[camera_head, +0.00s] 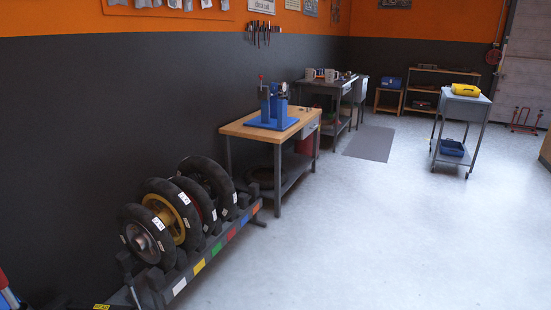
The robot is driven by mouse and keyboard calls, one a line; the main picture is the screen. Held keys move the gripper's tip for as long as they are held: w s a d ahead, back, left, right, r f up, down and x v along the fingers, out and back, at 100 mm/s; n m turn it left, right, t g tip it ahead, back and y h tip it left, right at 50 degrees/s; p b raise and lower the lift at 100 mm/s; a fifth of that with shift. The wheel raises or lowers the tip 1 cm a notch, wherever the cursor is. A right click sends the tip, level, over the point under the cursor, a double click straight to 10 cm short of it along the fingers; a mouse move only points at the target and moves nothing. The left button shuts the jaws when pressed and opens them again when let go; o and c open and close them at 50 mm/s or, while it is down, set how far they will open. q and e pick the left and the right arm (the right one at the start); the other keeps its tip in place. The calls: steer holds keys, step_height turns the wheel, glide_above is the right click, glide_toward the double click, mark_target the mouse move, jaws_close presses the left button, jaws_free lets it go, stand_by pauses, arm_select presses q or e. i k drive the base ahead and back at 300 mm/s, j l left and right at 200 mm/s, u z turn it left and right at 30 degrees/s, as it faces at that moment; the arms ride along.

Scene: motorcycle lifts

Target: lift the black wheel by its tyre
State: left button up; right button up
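Several wheels stand upright in a row on a low dark rack (190,268) along the left wall. The farthest wheel (219,172) has a black tyre and its rim looks dark; it seems to be the black wheel. It is partly hidden by the wheels in front. Nearer stand a wheel with a red rim (196,200), one with a yellow rim (164,212) and, nearest, one with a grey metal rim (143,240). All tyres are black. Neither of my grippers is in view.
Coloured tags line the rack's front edge. A wooden-topped bench (250,131) with a blue device (274,110) stands just beyond the rack. A grey trolley (468,98) stands at the right. The floor (370,230) right of the rack is clear.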

mark_target(215, 180)
steer(key=i+z, duration=0.15)
steer(key=i, duration=4.45)
steer(key=i+l+u, duration=0.1)
steer(key=i+u, duration=0.25)
steer(key=i+l+u, duration=0.15)
steer(key=i+u, duration=0.15)
steer(key=u, duration=3.45)
